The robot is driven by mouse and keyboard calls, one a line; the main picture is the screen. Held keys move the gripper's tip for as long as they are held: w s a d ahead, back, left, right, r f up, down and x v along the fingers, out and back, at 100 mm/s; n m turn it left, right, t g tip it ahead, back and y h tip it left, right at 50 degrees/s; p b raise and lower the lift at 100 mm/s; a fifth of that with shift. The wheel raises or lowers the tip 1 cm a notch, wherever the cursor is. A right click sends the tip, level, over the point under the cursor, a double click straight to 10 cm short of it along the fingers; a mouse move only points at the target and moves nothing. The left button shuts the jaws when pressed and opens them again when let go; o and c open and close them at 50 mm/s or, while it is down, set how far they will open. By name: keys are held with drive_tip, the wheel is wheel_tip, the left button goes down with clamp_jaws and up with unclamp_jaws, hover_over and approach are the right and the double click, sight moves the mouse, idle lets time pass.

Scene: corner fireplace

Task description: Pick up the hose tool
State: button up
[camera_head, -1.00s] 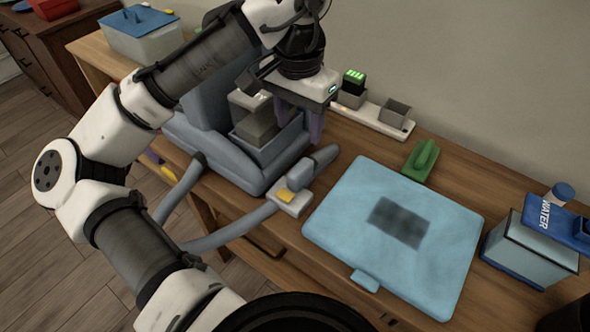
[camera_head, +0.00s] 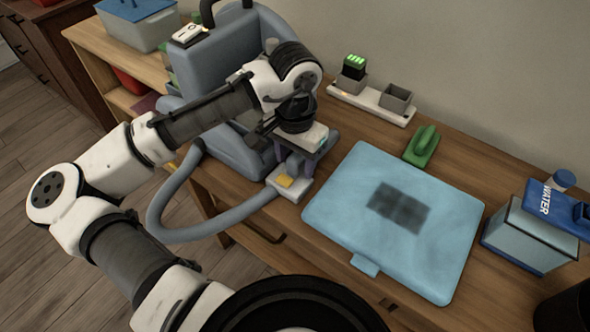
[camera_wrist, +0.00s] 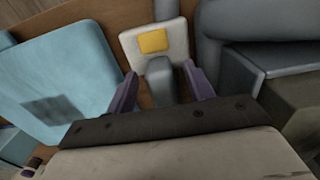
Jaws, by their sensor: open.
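The hose tool (camera_head: 292,187) lies on the wooden bench between the grey-blue machine and the light-blue mat. Its head is pale with a yellow patch, and a grey hose (camera_head: 225,222) loops from it back to the machine. My gripper (camera_head: 294,172) is low over the tool and hides part of it. In the wrist view the open gripper (camera_wrist: 161,88) has its purple fingers on either side of the tool's grey handle (camera_wrist: 160,80). The pale head (camera_wrist: 157,45) shows beyond the fingertips. I cannot tell whether the fingers touch the handle.
The grey-blue machine (camera_head: 205,85) stands close behind my gripper. The light-blue mat (camera_head: 340,210) with a dark patch lies to the right. A green brush-like item (camera_head: 422,146), a charger strip (camera_head: 371,103) and a blue-lidded water box (camera_head: 530,236) stand farther back and right.

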sight(295, 158)
drive_tip(key=shift+f, duration=0.3)
clamp_jaws()
drive_tip(key=shift+r, duration=0.2)
wheel_tip(295, 158, up, 20)
drive_tip(key=p, duration=0.1)
idle(0.5)
drive_tip(key=shift+f, duration=0.1)
drive_tip(key=c, duration=0.7)
unclamp_jaws()
drive_tip(key=shift+c, duration=1.2)
